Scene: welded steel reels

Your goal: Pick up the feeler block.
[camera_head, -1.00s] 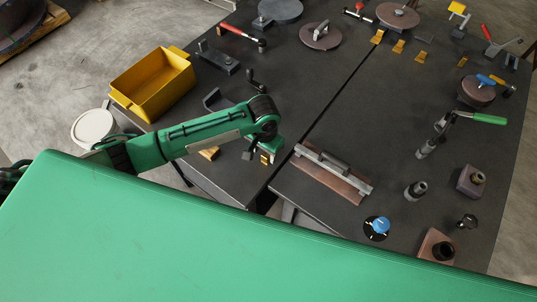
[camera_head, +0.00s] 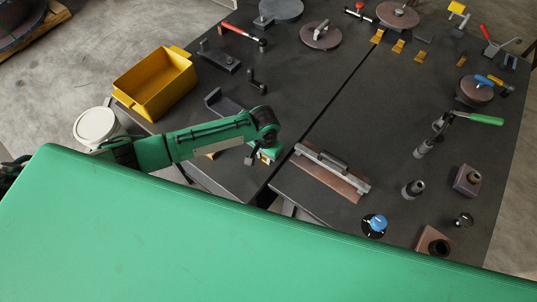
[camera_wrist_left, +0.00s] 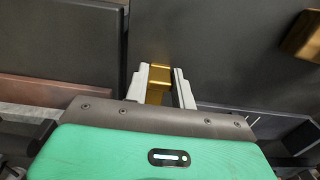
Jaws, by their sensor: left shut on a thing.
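My left gripper (camera_head: 262,156) is over the near edge of the dark table, by the gap between the two tabletops. In the left wrist view its two grey fingers (camera_wrist_left: 160,84) are shut on a small brass-coloured block, the feeler block (camera_wrist_left: 159,73). The block sits between the fingertips, its top face visible. In the head view it is mostly hidden by the gripper. I cannot tell whether it touches the table. My right gripper is not in view.
Another brass-coloured block (camera_wrist_left: 303,37) lies to one side in the wrist view. A yellow bin (camera_head: 153,84) stands at the left. A brown plate with a grey bar (camera_head: 331,172) lies just right of the gap. Clamps and discs fill the far table.

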